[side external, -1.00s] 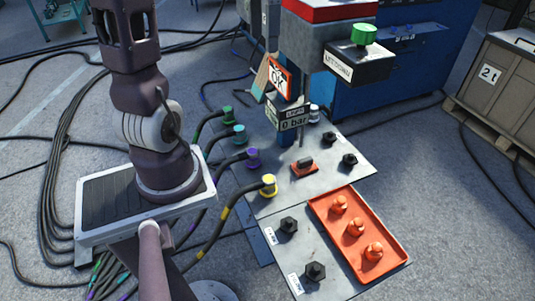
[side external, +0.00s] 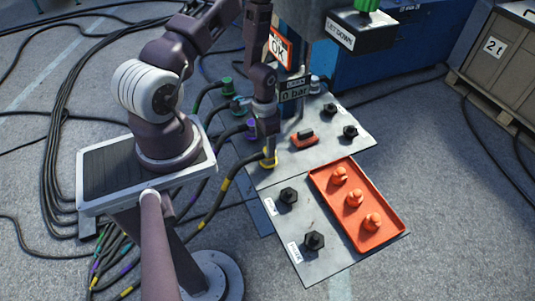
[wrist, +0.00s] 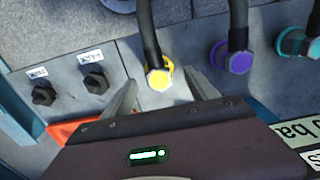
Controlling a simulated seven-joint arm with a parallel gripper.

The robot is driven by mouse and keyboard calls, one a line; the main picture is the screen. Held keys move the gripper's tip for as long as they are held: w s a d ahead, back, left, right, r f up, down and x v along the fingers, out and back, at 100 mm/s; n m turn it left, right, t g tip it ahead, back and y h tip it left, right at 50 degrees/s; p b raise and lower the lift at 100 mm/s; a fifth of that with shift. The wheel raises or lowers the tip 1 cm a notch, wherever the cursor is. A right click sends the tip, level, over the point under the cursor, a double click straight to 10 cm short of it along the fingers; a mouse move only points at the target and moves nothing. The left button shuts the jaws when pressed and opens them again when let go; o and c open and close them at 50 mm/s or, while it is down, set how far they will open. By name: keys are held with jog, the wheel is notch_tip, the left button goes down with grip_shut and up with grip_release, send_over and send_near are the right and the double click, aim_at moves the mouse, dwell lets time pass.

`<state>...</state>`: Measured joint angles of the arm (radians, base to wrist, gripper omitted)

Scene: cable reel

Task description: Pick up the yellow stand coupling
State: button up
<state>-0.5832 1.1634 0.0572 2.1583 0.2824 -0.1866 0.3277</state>
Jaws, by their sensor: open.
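The yellow stand coupling (side external: 269,160) sits at the left edge of the grey plate, with its black hose running off to the lower left. In the wrist view the yellow coupling (wrist: 159,78) lies ahead of my gripper, roughly between the lines of the two fingers. My gripper (wrist: 165,93) is open and empty there, with one finger on each side. In the side view my gripper (side external: 268,148) points down right over the coupling and partly hides it. I cannot tell whether a finger touches it.
Purple (wrist: 231,58) and teal (wrist: 293,42) couplings stand beside it in a row. Two black fittings (wrist: 94,82) are on the other side. An orange tray (side external: 386,240) holds orange caps. A pressure display (side external: 296,92) stands close behind my gripper.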

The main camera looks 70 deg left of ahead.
jog(key=f, duration=0.6)
jog(key=shift+w+d, duration=0.2)
jog(key=shift+w, duration=0.15)
jog(key=shift+r, duration=0.15)
grip_shut()
